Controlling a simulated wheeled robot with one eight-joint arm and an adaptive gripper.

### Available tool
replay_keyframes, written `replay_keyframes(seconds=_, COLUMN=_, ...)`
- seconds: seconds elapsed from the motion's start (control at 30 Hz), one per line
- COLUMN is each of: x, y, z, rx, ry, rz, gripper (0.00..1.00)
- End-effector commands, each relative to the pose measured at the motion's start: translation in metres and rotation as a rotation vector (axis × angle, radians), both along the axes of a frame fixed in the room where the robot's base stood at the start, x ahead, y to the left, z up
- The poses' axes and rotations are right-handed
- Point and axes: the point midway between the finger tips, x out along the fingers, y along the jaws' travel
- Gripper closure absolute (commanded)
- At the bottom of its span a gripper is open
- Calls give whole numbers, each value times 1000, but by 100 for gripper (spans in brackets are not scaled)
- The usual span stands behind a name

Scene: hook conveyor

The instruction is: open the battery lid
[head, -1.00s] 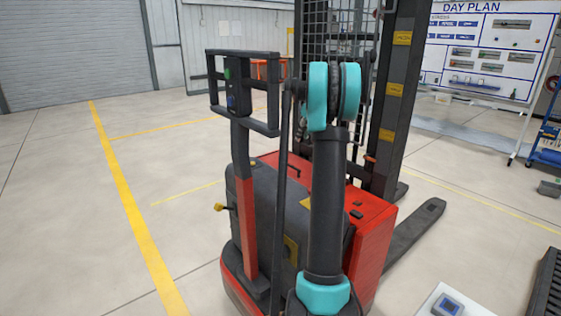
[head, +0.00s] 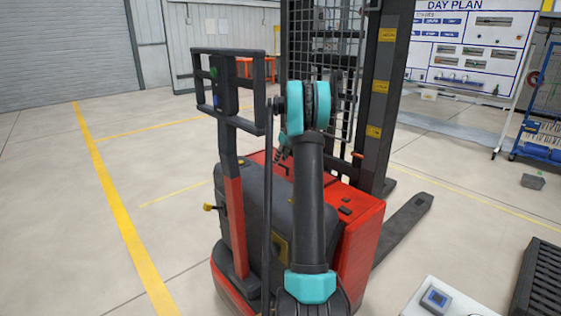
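The pallet stacker stands ahead, with a red body and a dark mast. Its red battery lid (head: 361,208) is the flat top to the right of my arm and looks closed. A thin dark handle (head: 281,167) shows on the red top just left of my arm. My arm rises in front of the stacker and bends over it, hiding the middle of the lid. A small dark part that looks like my gripper (head: 285,152) shows beside the arm, close to the handle. Its fingers are mostly hidden, so I cannot tell whether it touches the handle.
The stacker's tiller frame (head: 229,54) stands upright left of my arm, and the mast (head: 384,95) rises behind the lid. A fork (head: 405,228) reaches out to the right. A white surface with a small grey-blue device is at lower right. Floor on the left is clear.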

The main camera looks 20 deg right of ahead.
Motion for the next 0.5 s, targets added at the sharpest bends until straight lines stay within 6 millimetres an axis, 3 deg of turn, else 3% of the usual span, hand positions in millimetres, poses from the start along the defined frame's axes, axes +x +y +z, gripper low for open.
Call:
replay_keyframes(seconds=0.2, x=6, y=2, z=-15, rx=0, ry=0, rz=0, gripper=69)
replay_keyframes(seconds=0.5, x=6, y=2, z=-16, rx=0, ry=0, rz=0, gripper=70)
